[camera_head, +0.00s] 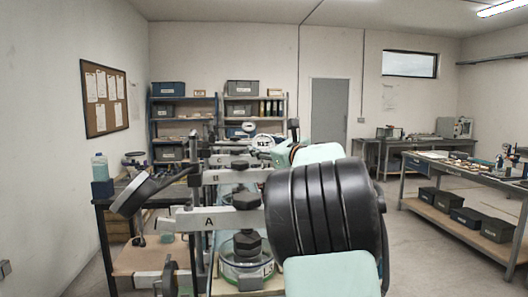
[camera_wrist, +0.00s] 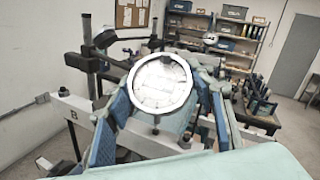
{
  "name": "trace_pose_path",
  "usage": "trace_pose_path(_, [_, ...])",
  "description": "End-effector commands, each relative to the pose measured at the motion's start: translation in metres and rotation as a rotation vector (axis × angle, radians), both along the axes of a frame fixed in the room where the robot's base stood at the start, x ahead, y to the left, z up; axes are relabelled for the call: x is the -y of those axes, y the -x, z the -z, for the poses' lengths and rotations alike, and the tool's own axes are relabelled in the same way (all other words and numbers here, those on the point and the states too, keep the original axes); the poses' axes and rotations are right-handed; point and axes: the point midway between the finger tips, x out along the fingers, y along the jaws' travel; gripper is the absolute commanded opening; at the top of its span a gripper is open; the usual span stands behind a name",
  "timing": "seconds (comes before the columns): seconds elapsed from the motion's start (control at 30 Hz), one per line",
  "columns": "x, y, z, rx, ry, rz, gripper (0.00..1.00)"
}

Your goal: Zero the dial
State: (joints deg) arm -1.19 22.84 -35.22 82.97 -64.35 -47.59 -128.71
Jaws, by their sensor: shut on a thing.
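A round dial (camera_wrist: 160,84) with a pale rim fills the middle of the wrist view. Glare washes out its face, so I cannot read its needle or marks. My gripper (camera_wrist: 166,92) has its blue-padded fingers on the left and right of the dial and is shut on it. In the head view, a white round face (camera_head: 262,142) with dark marks shows just beyond my arm. My arm hides most of my gripper there.
A lever frame marked A (camera_head: 222,219) stands close in front, with further frames behind it. A beam marked B (camera_wrist: 72,115) crosses the wrist view at left. A workbench (camera_head: 470,168) stands at right, with open floor between.

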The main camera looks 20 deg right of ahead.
Motion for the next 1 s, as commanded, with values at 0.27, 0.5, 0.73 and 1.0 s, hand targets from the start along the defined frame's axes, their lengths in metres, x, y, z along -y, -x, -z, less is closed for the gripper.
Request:
trace_pose_path(0.27, [-0.0013, 0.0006, 0.0052, 0.024, -0.090, 0.088, 0.25])
trace_pose_path(0.5, [-0.0007, 0.0009, 0.0016, 0.032, -0.143, 0.139, 0.25])
trace_pose_path(0.73, [-0.0005, 0.0009, 0.0000, 0.032, -0.150, 0.145, 0.25])
trace_pose_path(1.0, [-0.0005, 0.0009, 0.0002, 0.032, -0.149, 0.144, 0.65])
